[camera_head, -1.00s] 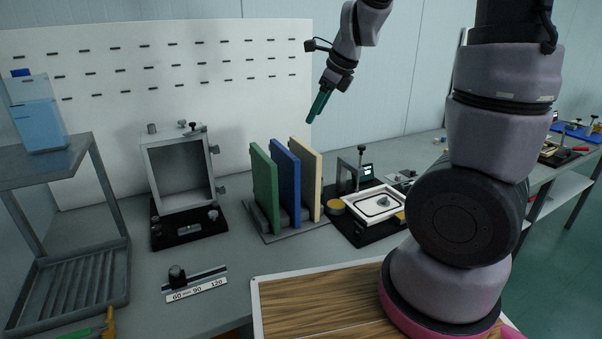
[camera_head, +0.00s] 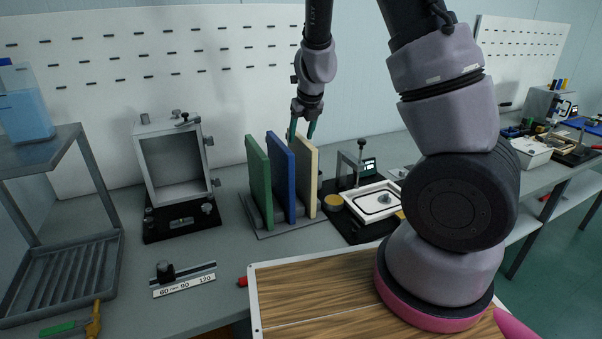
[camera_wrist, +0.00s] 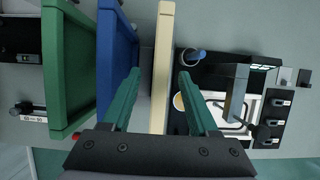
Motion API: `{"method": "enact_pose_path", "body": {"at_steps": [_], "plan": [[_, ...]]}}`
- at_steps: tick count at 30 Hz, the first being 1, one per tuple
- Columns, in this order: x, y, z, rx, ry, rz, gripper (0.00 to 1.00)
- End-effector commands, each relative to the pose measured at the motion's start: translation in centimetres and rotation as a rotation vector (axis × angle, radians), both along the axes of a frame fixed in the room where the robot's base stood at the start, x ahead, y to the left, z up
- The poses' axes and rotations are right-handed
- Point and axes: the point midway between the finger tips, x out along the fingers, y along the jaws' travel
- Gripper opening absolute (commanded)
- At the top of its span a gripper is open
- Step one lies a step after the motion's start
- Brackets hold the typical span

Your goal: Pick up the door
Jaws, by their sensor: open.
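Three upright panels, which look like doors, stand side by side in a grey rack (camera_head: 262,234): a green one (camera_head: 259,180), a blue one (camera_head: 282,177) and a cream one (camera_head: 307,180). Which one the task means, I cannot tell. My gripper (camera_head: 302,129) is above the rack at the top of the cream panel, pointing down. In the wrist view its teal fingers (camera_wrist: 160,74) are open, one on each side of the cream panel (camera_wrist: 162,60), with gaps showing. The blue panel (camera_wrist: 117,55) is close beside the left finger. The green panel (camera_wrist: 72,70) is farther left.
An open-fronted box fixture (camera_head: 174,168) stands left of the rack. A black-based station with a white tray (camera_head: 374,203) stands close on the right. A pegboard (camera_head: 100,75) is behind. A scale (camera_head: 184,283) lies in front on the bench; a metal shelf (camera_head: 62,155) is at left.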

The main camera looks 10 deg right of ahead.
Motion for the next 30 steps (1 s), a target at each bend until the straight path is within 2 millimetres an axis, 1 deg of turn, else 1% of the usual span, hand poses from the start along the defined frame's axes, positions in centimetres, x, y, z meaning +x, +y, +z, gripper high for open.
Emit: {"method": "enact_pose_path", "body": {"at_steps": [5, 12, 15, 19, 30], "plan": [[0.3, -0.1, -1.0, 0.0, 0.001, -0.002, 0.6], [1.1, 0.0, -3.8, 0.001, 0.001, -0.003, 0.6], [1.4, 0.1, -4.6, -0.001, 0.0, -0.001, 0.6], [1.6, 0.2, -5.0, 0.0, 0.0, -0.001, 0.6], [1.6, 0.2, -5.1, 0.0, 0.0, 0.0, 0.6]]}}
